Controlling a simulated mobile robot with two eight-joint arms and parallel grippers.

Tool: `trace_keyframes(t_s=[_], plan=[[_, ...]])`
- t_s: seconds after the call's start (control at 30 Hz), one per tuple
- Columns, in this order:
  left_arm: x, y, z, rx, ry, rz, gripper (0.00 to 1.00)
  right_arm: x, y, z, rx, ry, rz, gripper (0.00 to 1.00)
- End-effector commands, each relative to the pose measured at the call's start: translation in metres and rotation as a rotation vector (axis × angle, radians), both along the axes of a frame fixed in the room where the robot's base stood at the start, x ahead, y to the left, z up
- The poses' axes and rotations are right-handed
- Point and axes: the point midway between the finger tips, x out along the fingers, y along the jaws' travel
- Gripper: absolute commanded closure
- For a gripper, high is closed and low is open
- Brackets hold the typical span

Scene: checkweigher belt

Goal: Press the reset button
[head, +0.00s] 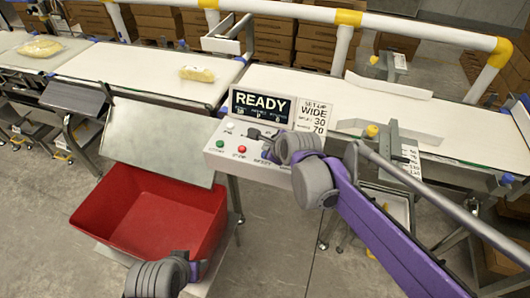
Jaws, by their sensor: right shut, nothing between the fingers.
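The control box (215,160) stands in front of the belt, with a green button (220,144) and a red button (242,149) on its sloped face. A label that seems to read RESET (261,163) is to the right of the red one. The reset button above that label is largely hidden by my right gripper, so I cannot tell whether they touch. My right gripper (254,134) is shut and empty, over the middle of the panel. Of my left arm, a grey end part shows at the bottom; its left gripper (197,268) is too unclear to read.
A display (262,105) above the panel reads READY, beside a SET-UP sign (312,115). A red crate (150,205) stands at the lower left. Yellow packs (197,74) lie on the white belt (140,68). A white and yellow guard rail (420,32) runs behind.

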Motion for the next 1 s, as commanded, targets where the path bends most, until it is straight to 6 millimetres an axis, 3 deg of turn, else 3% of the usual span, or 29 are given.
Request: trace_keyframes(t_s=[0.17,0.67,1.0], plan=[[0.0,0.0,0.003,0.0,-0.001,0.0,0.5,0.0,0.0,0.003,0.0,0.0,0.0,1.0],[0.006,0.0,0.041,0.0,-0.014,0.0,0.5,0.0,0.0,0.05,0.0,-0.002,0.001,1.0],[0.006,0.0,0.041,0.0,-0.014,0.0,0.5,0.0,0.0,0.05,0.0,0.0,0.0,1.0]])
